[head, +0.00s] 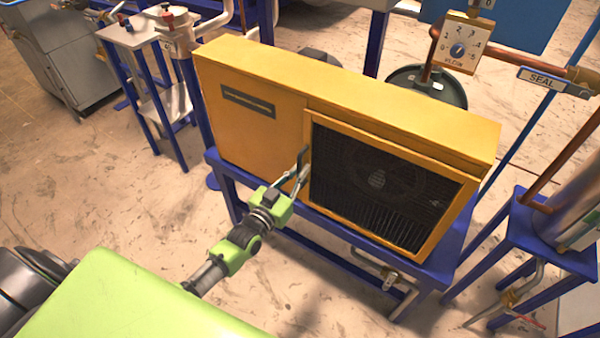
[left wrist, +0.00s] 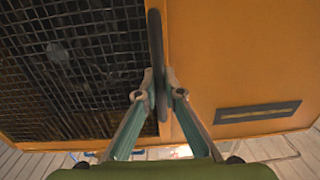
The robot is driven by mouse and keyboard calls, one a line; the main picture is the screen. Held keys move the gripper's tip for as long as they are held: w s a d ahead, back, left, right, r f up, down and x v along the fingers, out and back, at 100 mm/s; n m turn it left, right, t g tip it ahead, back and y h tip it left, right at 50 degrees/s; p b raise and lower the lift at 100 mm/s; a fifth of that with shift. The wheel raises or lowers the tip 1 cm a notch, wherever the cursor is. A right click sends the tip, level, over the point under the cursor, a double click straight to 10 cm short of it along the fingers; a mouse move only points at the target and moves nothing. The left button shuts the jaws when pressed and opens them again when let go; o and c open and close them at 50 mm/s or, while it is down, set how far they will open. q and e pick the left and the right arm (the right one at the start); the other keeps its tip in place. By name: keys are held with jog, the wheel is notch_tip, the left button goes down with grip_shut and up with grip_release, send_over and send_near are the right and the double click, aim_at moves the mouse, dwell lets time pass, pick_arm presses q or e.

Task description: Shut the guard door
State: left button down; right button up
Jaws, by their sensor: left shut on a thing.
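The guard door (head: 385,235) is a dark mesh panel in a yellow frame on the front of a yellow housing (head: 245,150). It lies flush or nearly flush with the housing; I cannot tell whether a small gap is left. The mesh also fills the left of the left wrist view (left wrist: 70,60). A dark upright handle bar (left wrist: 155,45) stands at the door's edge beside the plain yellow panel. My left gripper (head: 303,172) is shut on this bar, with one finger on each side in the left wrist view (left wrist: 160,95). My right gripper is not in view.
The housing stands on a blue frame table (head: 455,250). A blue stand with pipework (head: 545,235) is close at the right. Open floor (head: 110,205) lies at the left.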

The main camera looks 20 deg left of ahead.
pick_arm(q)
jog(key=c, duration=2.2)
grip_release()
jog(key=shift+w+r, duration=0.2)
jog(key=shift+w, duration=0.05)
jog(key=shift+o, duration=0.2)
jog(key=shift+w+f, duration=0.1)
jog(key=shift+f, duration=0.05)
jog(key=s+a, duration=0.1)
jog(key=s, duration=1.1)
jog(key=shift+a, duration=0.25)
jog(key=s+f+g+y, duration=0.1)
jog(key=s+f+g, duration=0.4)
jog(key=f, duration=0.9)
jog(key=s+f+g, duration=0.3)
jog(key=s+f, duration=0.4)
jog(key=f, duration=0.7)
jog(key=s+d+f+g, duration=0.1)
jog(key=s+f+g, duration=0.3)
jog(key=s+f, duration=0.5)
jog(key=s+d+f+m+g+y, duration=0.1)
jog(key=s+f+g, duration=0.3)
jog(key=s+f, duration=0.5)
jog(key=s+d, duration=0.1)
jog(key=s, duration=1)
jog(key=shift+f+g, duration=0.15)
jog(key=shift+g, duration=0.25)
